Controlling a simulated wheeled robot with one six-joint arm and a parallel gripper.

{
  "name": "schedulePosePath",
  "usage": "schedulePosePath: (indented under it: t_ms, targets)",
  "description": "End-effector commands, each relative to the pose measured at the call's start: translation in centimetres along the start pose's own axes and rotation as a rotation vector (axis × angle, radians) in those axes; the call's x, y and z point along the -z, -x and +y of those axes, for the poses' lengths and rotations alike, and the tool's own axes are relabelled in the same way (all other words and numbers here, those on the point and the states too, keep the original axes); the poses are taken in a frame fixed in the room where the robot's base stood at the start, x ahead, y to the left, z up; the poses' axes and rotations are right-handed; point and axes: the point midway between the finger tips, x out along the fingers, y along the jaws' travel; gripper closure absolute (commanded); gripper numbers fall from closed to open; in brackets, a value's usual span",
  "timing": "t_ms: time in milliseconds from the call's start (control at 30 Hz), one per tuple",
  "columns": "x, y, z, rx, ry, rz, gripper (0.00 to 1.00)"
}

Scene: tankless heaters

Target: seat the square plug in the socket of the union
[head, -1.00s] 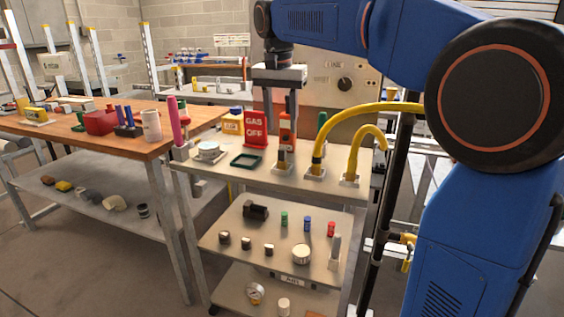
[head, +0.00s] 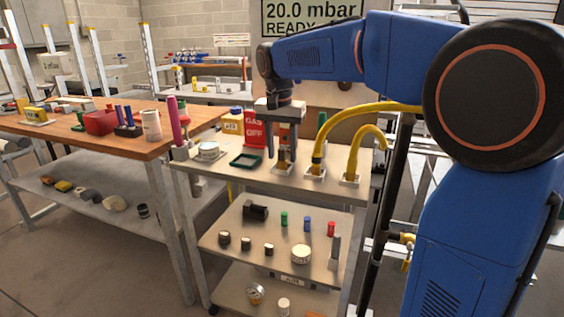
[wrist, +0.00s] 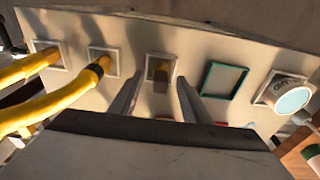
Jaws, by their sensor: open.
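A small brown-and-grey block (wrist: 159,70), perhaps the square plug, stands upright in a pale square holder on the cart top. It also shows in the head view (head: 283,157), partly hidden by my gripper. My gripper (head: 282,148) is open and points down above this block. In the wrist view my gripper's fingertips (wrist: 157,88) lie on either side of the block's line, with nothing held between them. I cannot tell with certainty which thing is the union; a dark fitting (head: 255,210) lies on the cart's middle shelf.
Two yellow hoses (head: 319,150) stand in holders right of the block. A green-rimmed tray (head: 246,160), a white round container (head: 208,150) and a red "GAS OFF" sign (head: 254,128) are close by. A pink post (head: 173,115) rises at the cart's left corner.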

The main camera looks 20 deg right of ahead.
Motion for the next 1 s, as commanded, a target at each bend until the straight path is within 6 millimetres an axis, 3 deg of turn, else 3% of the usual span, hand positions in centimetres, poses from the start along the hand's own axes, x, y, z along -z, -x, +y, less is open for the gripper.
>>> schedulePosePath:
  t_ms: [100,300,667,1000]
  targets:
    - [0.0,0.0,0.0,0.0,0.0,0.0,0.57]
    - [0.0,0.0,0.0,0.0,0.0,0.0,1.0]
    - [0.1,0.7,0.0,0.002,0.0,0.002,1.0]
    - [0.8,6.3,-0.1,0.002,0.0,0.002,1.0]
